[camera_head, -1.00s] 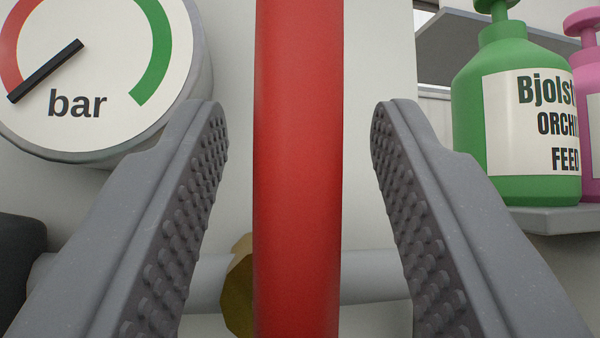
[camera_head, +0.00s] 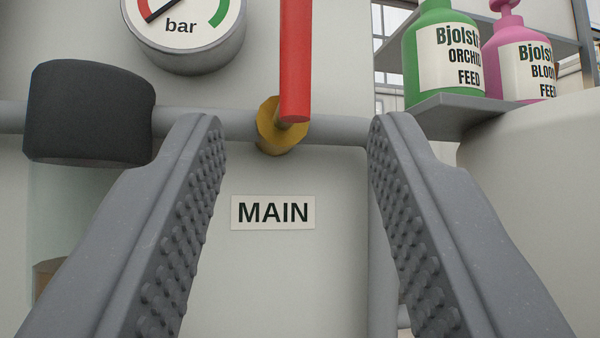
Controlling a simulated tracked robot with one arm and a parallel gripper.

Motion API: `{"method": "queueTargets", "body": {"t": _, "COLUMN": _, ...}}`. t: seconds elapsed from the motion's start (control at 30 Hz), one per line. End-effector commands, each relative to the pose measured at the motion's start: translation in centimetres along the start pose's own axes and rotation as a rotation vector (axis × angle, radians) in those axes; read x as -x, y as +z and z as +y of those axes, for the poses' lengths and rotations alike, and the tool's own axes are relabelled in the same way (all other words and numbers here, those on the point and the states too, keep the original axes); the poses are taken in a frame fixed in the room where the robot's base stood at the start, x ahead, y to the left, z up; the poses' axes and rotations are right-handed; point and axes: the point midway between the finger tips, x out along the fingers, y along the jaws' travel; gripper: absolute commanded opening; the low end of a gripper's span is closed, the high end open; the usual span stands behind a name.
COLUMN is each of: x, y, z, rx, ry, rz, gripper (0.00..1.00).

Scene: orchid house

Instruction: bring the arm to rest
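My gripper (camera_head: 297,122) is open, with its two grey studded fingers wide apart and nothing between them. Beyond the fingertips, a red lever handle (camera_head: 295,60) stands upright on a brass valve body (camera_head: 270,128). The handle is apart from both fingers. The valve sits on a grey horizontal pipe (camera_head: 225,124), above a white label reading MAIN (camera_head: 273,212).
A pressure gauge (camera_head: 190,50) marked bar is at upper left, its needle by the red band. A dark cylindrical cap (camera_head: 90,110) is on the pipe at left. A shelf (camera_head: 455,112) at right holds a green orchid feed bottle (camera_head: 428,65) and a pink bottle (camera_head: 515,60).

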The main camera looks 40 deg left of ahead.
Motion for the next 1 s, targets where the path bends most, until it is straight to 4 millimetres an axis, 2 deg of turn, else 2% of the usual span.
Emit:
{"method": "queueTargets", "body": {"t": 0.57, "x": 0.0, "y": -0.2, "z": 0.1, "rx": 0.006, "ry": 0.002, "rz": -0.003, "gripper": 0.39}}
{"method": "queueTargets", "body": {"t": 0.67, "x": -1.4, "y": -1.0, "z": 0.7, "rx": 0.029, "ry": 0.007, "rz": -0.021, "gripper": 0.39}}
{"method": "queueTargets", "body": {"t": 0.77, "x": -3.7, "y": -2.2, "z": 1.9, "rx": 0.074, "ry": 0.025, "rz": -0.063, "gripper": 0.39}}
{"method": "queueTargets", "body": {"t": 1.0, "x": -9.9, "y": -7.3, "z": 5.6, "rx": 0.199, "ry": 0.104, "rz": -0.198, "gripper": 0.39}}
